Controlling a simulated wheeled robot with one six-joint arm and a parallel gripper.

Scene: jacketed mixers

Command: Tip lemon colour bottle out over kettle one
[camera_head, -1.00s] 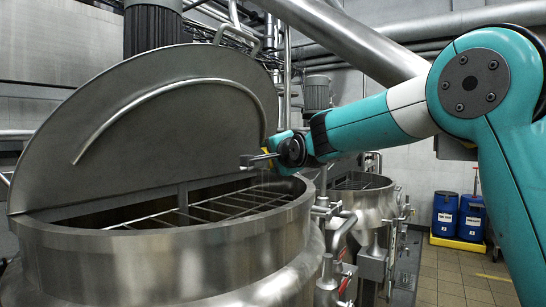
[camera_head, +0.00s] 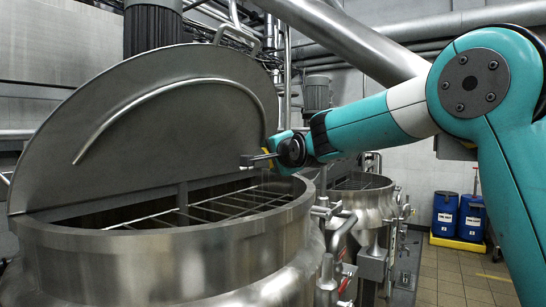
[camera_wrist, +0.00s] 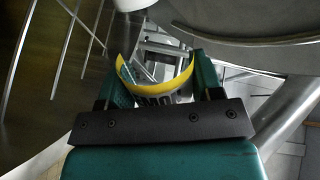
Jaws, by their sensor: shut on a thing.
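A large steel kettle (camera_head: 170,262) with its round lid (camera_head: 160,130) raised fills the left of the head view; its mouth has a grid of bars. I take it to be kettle one, but I see no number. My gripper (camera_head: 258,159) is over the right part of the mouth, above the rim. In the wrist view my gripper (camera_wrist: 155,80) is shut on a bottle (camera_wrist: 165,90) with a yellow curved edge and dark lettering, partly hidden by the finger mount. In the head view only a small bit of yellow shows. Its exact tilt and any flow are unclear.
A second steel kettle (camera_head: 360,200) stands behind to the right. Pipes and valves (camera_head: 340,235) lie between the two. Blue drums (camera_head: 446,213) stand on a yellow pallet (camera_head: 457,242) at the far right. The raised lid is close to my gripper on the left.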

